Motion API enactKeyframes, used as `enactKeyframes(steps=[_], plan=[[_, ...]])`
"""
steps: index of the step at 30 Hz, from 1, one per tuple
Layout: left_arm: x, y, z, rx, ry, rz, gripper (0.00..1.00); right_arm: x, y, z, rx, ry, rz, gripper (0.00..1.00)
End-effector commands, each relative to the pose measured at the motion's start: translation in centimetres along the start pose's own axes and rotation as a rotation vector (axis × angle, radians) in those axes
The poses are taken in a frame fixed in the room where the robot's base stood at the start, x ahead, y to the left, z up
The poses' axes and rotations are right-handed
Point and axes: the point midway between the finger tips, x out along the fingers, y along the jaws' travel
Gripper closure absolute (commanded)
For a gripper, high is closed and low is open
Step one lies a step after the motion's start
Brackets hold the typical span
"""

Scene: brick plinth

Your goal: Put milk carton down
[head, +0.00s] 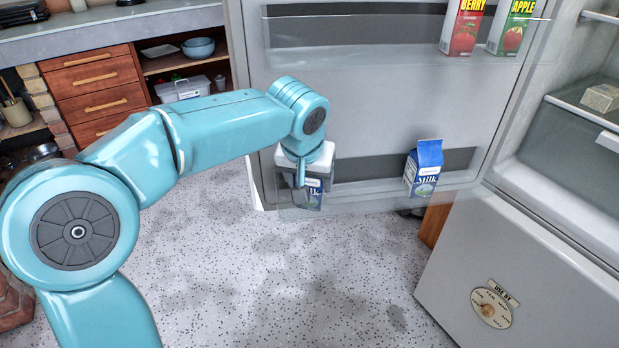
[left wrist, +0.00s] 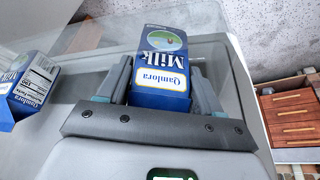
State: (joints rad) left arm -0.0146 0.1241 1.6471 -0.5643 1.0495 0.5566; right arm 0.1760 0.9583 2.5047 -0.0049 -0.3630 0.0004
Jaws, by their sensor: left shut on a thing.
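My left gripper (head: 308,180) is shut on a blue and white milk carton (head: 313,197) at the left end of the fridge door's lower clear shelf (head: 365,197). The arm partly hides this carton in the head view; I cannot tell whether its base touches the shelf. The left wrist view shows the held carton (left wrist: 162,72) between the two fingers, its "Milk" label facing the camera. A second milk carton (head: 424,168) stands upright toward the right on the same shelf. It also shows at the left of the left wrist view (left wrist: 27,88). My right gripper is out of view.
The fridge door (head: 375,95) is open. Its upper shelf holds a berry carton (head: 463,27) and an apple carton (head: 511,27). The fridge body (head: 530,270) is at the right, wooden drawers (head: 98,85) at the back left. Shelf room lies between the milk cartons.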

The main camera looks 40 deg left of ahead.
Motion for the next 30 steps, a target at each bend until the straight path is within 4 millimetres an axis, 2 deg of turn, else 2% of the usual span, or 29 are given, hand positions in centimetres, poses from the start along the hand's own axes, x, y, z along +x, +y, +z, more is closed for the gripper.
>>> enactKeyframes(steps=[11, 12, 23, 26, 30], plan=[[0.4, 0.0, 0.1, -0.002, 0.006, 0.003, 0.78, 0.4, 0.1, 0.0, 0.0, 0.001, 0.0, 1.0], [0.3, 0.0, 0.1, -0.001, 0.004, 0.003, 0.25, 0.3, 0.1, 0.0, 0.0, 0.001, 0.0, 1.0], [-0.2, 0.0, -0.1, -0.002, 0.005, 0.003, 0.24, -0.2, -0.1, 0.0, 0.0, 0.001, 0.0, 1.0], [-1.7, 0.0, -0.2, -0.002, 0.008, 0.004, 0.24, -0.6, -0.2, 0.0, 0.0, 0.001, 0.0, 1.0], [-5.0, 0.0, -0.2, -0.002, 0.008, 0.005, 0.24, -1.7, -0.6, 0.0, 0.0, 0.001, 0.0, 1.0]])
